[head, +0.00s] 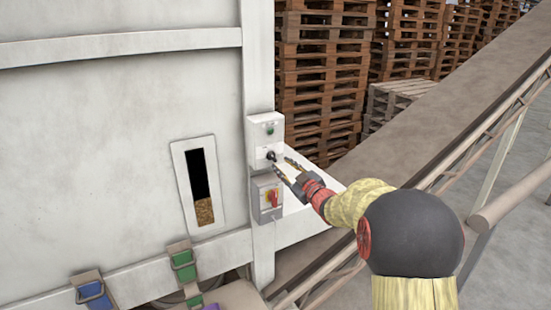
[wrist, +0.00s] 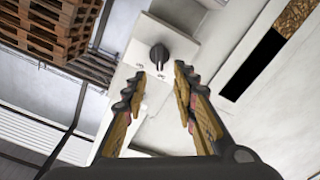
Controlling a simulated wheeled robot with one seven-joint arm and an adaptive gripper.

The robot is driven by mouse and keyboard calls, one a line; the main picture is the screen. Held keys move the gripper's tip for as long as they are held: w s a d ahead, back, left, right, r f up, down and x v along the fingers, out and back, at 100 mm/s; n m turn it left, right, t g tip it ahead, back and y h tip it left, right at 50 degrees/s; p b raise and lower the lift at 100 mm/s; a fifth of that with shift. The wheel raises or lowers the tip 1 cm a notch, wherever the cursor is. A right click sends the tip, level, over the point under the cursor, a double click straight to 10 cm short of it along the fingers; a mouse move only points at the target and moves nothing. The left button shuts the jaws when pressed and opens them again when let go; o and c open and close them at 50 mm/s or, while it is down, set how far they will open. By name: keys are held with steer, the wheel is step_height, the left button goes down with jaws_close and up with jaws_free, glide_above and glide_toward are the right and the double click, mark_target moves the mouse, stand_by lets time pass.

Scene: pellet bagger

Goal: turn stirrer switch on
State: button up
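In the wrist view the black knob (wrist: 159,57) sits on the white box face, just beyond my fingertips. My gripper (head: 283,168) is in front of the knob, to its right in the head view. In the wrist view my gripper (wrist: 160,80) has its two fingers apart with nothing between them. The knob's label cannot be read.
A grey box with a red rotary switch (head: 272,198) is mounted just below. A sight window (head: 198,185) with pellets is on the machine's white panel (head: 110,120). A sloping conveyor (head: 440,130) runs behind on the right, with stacked pallets (head: 320,70) beyond.

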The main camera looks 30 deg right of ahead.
mark_target(273, 157)
steer(key=w+p, duration=0.1)
steer(key=w, duration=0.6)
steer(key=shift+w+p, duration=0.25)
steer(key=shift+p, duration=0.05)
steer(key=c, duration=0.4)
jaws_close()
